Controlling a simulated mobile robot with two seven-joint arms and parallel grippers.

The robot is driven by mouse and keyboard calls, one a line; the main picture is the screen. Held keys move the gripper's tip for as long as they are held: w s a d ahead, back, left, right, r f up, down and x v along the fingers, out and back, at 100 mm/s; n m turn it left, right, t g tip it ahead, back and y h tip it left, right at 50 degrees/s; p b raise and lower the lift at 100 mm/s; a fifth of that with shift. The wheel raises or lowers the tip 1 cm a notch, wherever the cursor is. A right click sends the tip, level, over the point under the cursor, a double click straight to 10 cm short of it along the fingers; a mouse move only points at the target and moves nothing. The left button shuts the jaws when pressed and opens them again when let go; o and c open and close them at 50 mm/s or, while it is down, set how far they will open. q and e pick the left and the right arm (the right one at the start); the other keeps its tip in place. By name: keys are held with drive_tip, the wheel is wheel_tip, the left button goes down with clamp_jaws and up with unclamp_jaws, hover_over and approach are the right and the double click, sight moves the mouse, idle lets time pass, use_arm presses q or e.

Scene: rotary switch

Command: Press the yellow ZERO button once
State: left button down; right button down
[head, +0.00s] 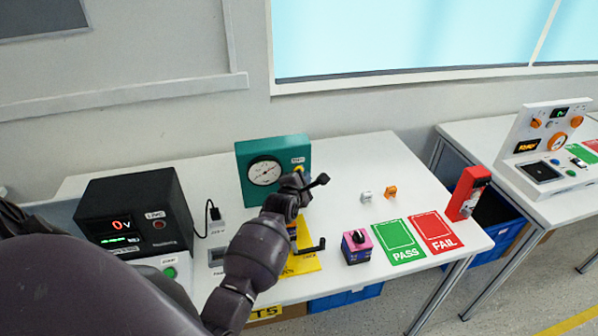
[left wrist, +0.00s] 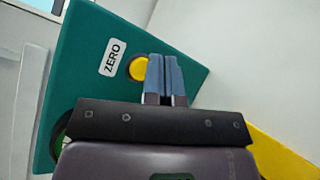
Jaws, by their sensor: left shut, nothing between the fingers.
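The yellow ZERO button (left wrist: 137,68) is on the face of a teal gauge box (left wrist: 85,55), beside a white ZERO label (left wrist: 112,57). In the head view the teal box (head: 243,165) stands upright on the table with a round white dial (head: 264,172), and the button (head: 299,168) is at its right side. My left gripper (left wrist: 165,75) is shut and empty. Its fingertips are in front of the box face and overlap the button's right edge in the wrist view. I cannot tell whether they touch it. My right gripper is not in view.
A black meter (head: 125,190) reading 0 V stands left on the white table (head: 350,160). A yellow mat (head: 303,263) lies below my gripper. A purple box (head: 356,250), green PASS card (head: 399,242), red FAIL card (head: 435,232) and red device (head: 467,193) are at right.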

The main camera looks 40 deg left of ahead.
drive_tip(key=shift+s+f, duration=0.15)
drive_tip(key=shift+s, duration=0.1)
use_arm(q)
drive_tip(key=shift+w+a, duration=0.3)
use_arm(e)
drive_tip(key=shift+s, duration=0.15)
use_arm(q)
drive_tip(key=shift+a, duration=0.1)
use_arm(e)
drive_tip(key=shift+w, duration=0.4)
use_arm(q)
drive_tip(key=shift+w+a, duration=0.1)
drive_tip(key=shift+w, duration=0.05)
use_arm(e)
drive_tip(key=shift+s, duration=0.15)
use_arm(q)
drive_tip(key=shift+w+a, duration=0.1)
drive_tip(key=shift+a, duration=0.05)
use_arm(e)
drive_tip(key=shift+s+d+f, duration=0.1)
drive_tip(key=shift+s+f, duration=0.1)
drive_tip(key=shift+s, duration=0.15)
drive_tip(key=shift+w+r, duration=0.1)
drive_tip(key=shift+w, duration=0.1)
